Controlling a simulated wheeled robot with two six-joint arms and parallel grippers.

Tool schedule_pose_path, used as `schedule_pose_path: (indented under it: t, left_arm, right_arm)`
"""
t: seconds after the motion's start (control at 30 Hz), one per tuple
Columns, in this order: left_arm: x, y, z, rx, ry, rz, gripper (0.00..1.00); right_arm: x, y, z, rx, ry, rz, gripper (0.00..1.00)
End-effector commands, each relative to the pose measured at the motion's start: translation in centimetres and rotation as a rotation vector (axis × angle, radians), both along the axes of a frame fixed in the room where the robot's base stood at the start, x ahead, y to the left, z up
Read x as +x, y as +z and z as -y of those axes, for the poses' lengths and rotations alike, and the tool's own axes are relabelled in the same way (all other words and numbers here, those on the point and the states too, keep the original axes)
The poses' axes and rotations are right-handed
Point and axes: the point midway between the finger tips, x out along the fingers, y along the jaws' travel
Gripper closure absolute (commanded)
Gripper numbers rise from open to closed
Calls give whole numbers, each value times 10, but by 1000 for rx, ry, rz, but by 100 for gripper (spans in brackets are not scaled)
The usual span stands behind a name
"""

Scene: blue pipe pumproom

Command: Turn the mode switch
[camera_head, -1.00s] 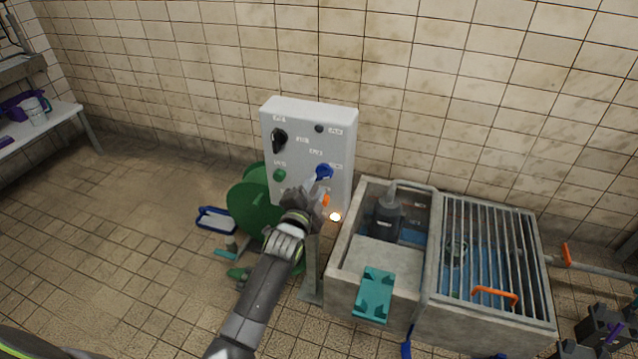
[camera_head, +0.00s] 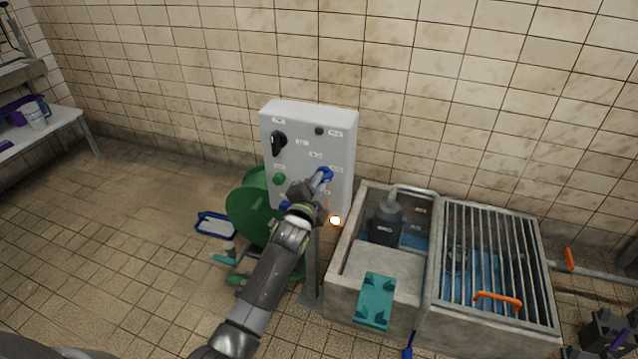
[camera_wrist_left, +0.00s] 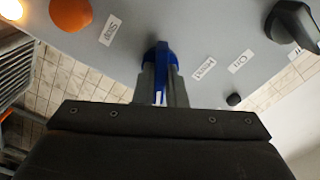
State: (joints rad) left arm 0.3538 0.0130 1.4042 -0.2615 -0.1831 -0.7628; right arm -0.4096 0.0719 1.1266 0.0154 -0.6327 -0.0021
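The mode switch (camera_head: 325,174) is a blue knob with a raised bar handle on the right side of the light grey control panel (camera_head: 340,140). It also shows in the left wrist view (camera_wrist_left: 160,60), beside a small white label. My left gripper (camera_head: 317,182) reaches up to the panel from below. In the left wrist view its two grey fingers (camera_wrist_left: 162,88) lie on either side of the blue handle and appear closed on it. The gripper and wrist hide the lower part of the panel in the head view. My right gripper is not in view.
The panel also carries a black knob (camera_head: 278,143), a green button (camera_head: 279,179) and an orange button (camera_wrist_left: 71,13). A lit lamp (camera_head: 335,220) glows near its lower edge. A green wheel-like part (camera_head: 250,208) is behind my arm. A concrete tank (camera_head: 385,280) stands at right.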

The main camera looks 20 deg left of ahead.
Motion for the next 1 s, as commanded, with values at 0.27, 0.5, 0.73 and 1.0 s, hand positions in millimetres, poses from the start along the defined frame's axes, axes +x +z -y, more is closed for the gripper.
schedule_pose_path:
  t: [0.27, 0.5, 0.73, 1.0]
  left_arm:
    - [0, 0, 0, -2, 0, 0, 100]
    - [0, -1, 0, -55, 0, -3, 100]
    - [0, -2, 0, -201, 0, -8, 100]
    - [0, -2, 0, -452, 0, -17, 100]
  right_arm:
    - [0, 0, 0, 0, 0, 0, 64]
    - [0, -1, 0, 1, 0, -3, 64]
    - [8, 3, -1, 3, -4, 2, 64]
    - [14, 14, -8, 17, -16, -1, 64]
